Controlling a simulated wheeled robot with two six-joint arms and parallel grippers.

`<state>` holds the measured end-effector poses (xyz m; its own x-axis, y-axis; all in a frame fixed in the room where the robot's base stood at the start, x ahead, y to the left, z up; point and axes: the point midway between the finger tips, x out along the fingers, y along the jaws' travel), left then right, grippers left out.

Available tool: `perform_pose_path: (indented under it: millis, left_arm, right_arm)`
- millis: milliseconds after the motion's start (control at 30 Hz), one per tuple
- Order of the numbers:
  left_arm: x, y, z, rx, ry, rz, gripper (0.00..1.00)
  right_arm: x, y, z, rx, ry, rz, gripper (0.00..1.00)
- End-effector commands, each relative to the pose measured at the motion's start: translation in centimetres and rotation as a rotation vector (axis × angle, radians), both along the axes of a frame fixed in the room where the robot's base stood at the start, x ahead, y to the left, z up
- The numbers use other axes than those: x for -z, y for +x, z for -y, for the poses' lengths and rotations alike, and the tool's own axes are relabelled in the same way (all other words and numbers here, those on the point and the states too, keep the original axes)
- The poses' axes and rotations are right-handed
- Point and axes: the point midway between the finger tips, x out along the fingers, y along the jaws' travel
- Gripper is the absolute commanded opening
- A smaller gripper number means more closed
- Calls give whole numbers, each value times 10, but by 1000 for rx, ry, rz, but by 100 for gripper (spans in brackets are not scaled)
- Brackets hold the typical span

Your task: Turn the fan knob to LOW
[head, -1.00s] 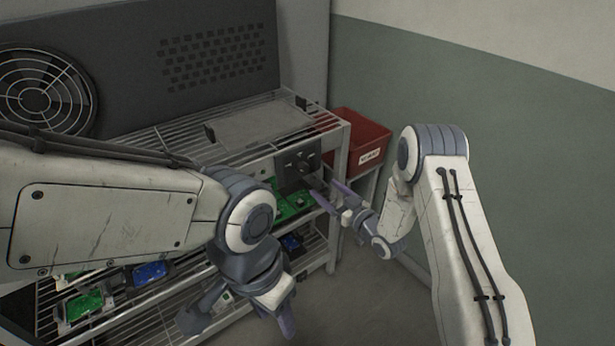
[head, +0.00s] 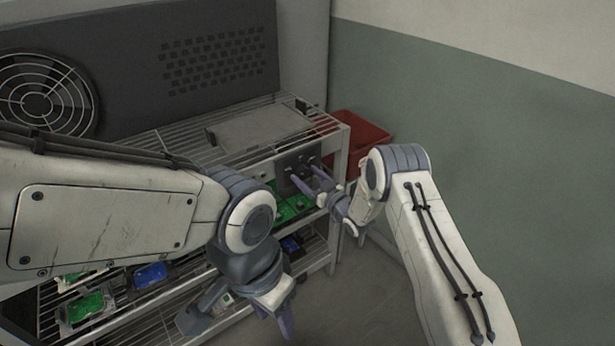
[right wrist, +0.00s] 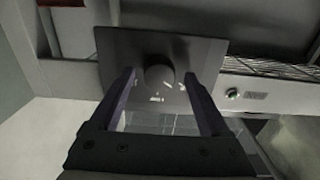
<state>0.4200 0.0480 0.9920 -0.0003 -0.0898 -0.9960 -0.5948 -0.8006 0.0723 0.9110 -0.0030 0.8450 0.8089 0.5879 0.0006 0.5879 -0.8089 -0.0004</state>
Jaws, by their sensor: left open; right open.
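The fan knob (right wrist: 158,80) is a dark round knob on a dark square panel (right wrist: 205,52) with small white marks below it in the right wrist view. The marks are too small to read. In the head view, the panel (head: 292,160) is on the front of the shelf unit, and the knob is hard to make out behind my fingers. My right gripper (head: 311,180) is open in front of the panel. In the right wrist view its fingers (right wrist: 160,95) stand on either side of the knob, with gaps. My left gripper (head: 274,318) is open and empty, low before the shelf.
The wire shelf (head: 150,150) holds green and blue circuit boards (head: 151,275) below. A grey tray (head: 262,128) lies on top, and a red bin (head: 362,138) stands behind its right end. A round fan (head: 40,100) is at left. The floor (head: 350,300) in front is clear.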

Motion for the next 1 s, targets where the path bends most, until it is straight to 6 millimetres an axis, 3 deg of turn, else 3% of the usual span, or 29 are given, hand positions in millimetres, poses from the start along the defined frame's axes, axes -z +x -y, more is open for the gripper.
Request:
perform_pose_path:
  millis: [100, 300, 333, 667, 1000]
  left_arm:
    - [0, 0, 0, 0, 0, 0, 50]
    - [0, 0, 0, 0, 0, 0, 50]
    - [0, 0, 0, 0, 0, 0, 50]
    - [4, 0, 0, 0, 0, 0, 50]
    - [18, 0, 0, 0, 0, 0, 50]
  right_arm:
    - [0, 0, 0, 0, -1, -1, 80]
    - [0, 0, 0, 0, -1, -1, 4]
    - [0, 0, 0, 0, -1, -1, 0]
    - [1, -1, 0, -1, 36, -27, 0]
    - [3, -1, 0, -1, 225, -165, 0]
